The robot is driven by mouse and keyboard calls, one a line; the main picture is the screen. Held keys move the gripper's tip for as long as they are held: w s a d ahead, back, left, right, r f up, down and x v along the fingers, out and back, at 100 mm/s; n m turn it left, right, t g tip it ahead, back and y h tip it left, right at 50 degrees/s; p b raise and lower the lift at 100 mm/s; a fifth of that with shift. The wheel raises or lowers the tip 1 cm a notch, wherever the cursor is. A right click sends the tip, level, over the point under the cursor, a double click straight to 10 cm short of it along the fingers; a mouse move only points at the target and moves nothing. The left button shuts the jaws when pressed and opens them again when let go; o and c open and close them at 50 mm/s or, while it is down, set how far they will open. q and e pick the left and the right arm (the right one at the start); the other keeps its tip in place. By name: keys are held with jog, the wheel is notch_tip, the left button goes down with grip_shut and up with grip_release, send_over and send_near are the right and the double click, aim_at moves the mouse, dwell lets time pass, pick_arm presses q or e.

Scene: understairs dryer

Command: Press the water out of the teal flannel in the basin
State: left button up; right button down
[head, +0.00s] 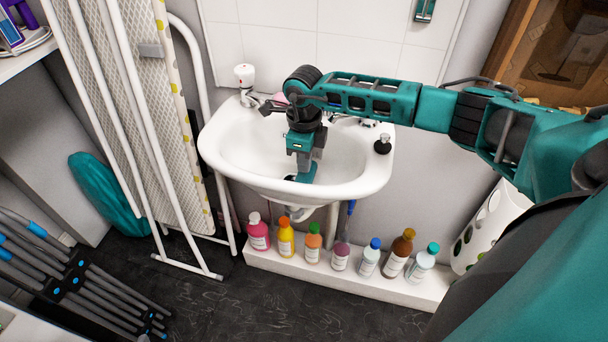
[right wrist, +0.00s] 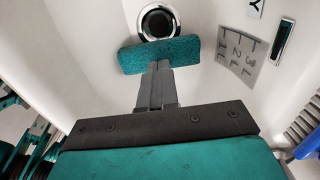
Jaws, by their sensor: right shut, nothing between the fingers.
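The teal flannel (right wrist: 160,55) lies as a small folded block in the white basin (head: 245,150), beside the chrome-rimmed drain (right wrist: 158,22). In the head view only a bit of the flannel (head: 308,174) shows below my right gripper (head: 301,173). My right gripper points down into the basin with its fingers shut and nothing between them. In the right wrist view its fingertips (right wrist: 158,72) are at the near edge of the flannel; whether they press on it I cannot tell. My left gripper is out of view.
A white-topped tap (head: 245,78) stands at the basin's back left, and a dark-topped bottle (head: 382,144) on its right rim. Several bottles (head: 313,243) line the ledge below. An ironing board (head: 150,100) leans at left. A grey scale marking (right wrist: 237,55) is on the basin wall.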

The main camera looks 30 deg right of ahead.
aim_at(304, 174)
jog(key=shift+r+p, duration=0.5)
jog(key=shift+r, duration=0.45)
notch_tip(304, 174, up, 3)
jog(key=shift+w+f+p, duration=0.1)
jog(key=shift+p, duration=0.95)
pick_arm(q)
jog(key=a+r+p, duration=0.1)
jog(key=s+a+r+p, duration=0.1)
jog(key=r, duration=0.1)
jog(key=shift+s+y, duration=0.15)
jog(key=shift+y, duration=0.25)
pick_arm(e)
notch_tip(304, 174, up, 3)
jog(key=shift+r, duration=0.2)
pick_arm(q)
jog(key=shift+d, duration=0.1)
pick_arm(e)
jog(key=shift+f, duration=0.1)
